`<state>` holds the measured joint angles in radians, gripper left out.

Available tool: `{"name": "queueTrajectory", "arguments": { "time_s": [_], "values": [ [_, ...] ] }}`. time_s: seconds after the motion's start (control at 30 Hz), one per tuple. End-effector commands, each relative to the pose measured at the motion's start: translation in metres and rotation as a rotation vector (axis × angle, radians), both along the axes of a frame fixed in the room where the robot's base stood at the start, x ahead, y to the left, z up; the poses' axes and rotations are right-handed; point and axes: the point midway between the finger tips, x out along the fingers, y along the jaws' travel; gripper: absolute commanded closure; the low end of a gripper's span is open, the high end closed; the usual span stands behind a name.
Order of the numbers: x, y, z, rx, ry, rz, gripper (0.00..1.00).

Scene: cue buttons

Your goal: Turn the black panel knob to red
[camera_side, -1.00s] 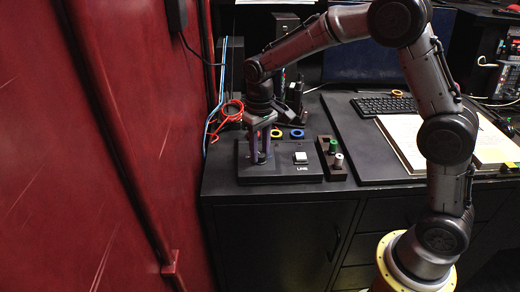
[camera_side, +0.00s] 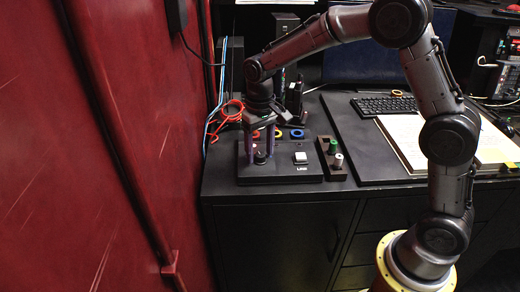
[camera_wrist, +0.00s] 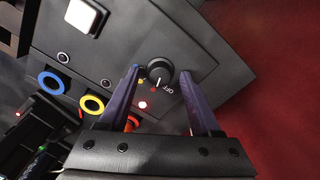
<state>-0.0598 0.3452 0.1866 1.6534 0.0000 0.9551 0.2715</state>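The black knob (camera_wrist: 160,70) sits on the black panel (camera_wrist: 215,75), with a white pointer line on it. The pointer faces the lower side of the wrist view, near the red mark and OFF; which one exactly I cannot tell. The knob also shows in the side view (camera_side: 260,157). My gripper (camera_wrist: 163,83) is open, its fingers on either side of the knob with visible gaps. In the side view my gripper (camera_side: 260,152) points down over the knob.
A white square button (camera_side: 300,157) is on the panel's right part. Blue (camera_side: 297,134) and yellow (camera_wrist: 93,104) rings lie behind the panel. A small block with green and white knobs (camera_side: 333,158) stands to the right. The red wall (camera_side: 110,150) is close on the left.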

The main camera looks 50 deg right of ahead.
Motion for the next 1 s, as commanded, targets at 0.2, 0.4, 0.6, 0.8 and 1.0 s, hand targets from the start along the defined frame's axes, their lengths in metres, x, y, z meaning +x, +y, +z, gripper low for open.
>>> {"name": "queueTrajectory", "arguments": {
  "time_s": [0.2,0.4,0.6,0.8,1.0],
  "values": [
    [0.0,0.0,-0.001,0.0,0.001,0.0,0.33],
    [0.001,0.0,0.008,0.001,-0.002,0.0,0.33],
    [0.002,0.0,0.043,0.001,-0.006,0.0,0.33],
    [0.001,0.0,0.088,0.0,-0.004,0.0,0.33],
    [0.001,0.0,0.121,0.0,-0.003,0.0,0.33]
  ]
}}
